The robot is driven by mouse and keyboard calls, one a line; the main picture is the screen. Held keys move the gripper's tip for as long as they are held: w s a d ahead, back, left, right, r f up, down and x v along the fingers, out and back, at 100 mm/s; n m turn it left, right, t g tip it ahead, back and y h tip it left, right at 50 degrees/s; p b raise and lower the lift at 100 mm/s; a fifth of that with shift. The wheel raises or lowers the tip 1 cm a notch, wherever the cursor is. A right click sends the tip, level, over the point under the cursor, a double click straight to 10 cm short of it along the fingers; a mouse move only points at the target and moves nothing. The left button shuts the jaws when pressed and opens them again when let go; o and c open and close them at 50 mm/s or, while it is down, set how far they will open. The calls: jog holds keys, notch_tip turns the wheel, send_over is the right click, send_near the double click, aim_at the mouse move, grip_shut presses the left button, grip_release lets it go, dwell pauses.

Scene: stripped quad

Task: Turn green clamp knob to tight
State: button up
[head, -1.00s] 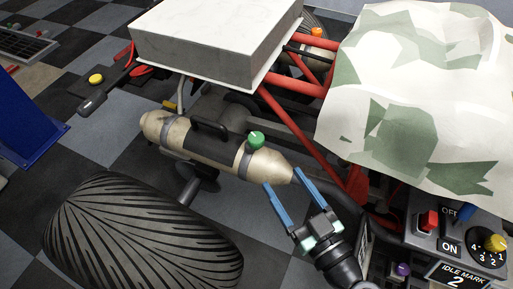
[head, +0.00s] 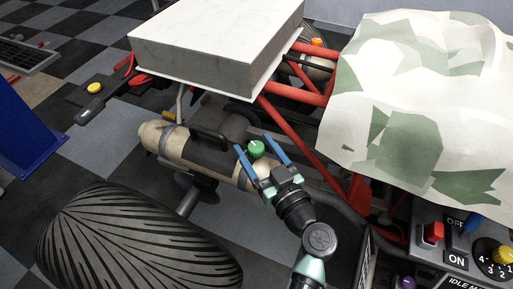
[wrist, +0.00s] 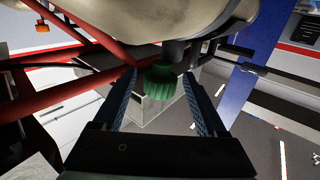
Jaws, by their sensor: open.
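The green clamp knob (head: 256,149) sits on top of the clamp band around a beige and black cylinder (head: 157,135). A pale mark shows on its top in the head view. My gripper (head: 257,158) is open, with its two blue fingers on either side of the knob in the head view. In the wrist view the ridged green knob (wrist: 160,82) lies between the far ends of the spread fingers (wrist: 158,98), with gaps on both sides. I cannot tell whether the fingertips reach fully around it.
Red frame tubes (head: 296,128) run just right of the cylinder. A white box (head: 213,52) stands behind, and a camouflage cloth (head: 425,100) covers the right. A large tyre (head: 135,240) is at front left, and a switch panel (head: 459,242) at lower right.

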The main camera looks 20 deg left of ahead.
grip_shut()
dwell(0.3)
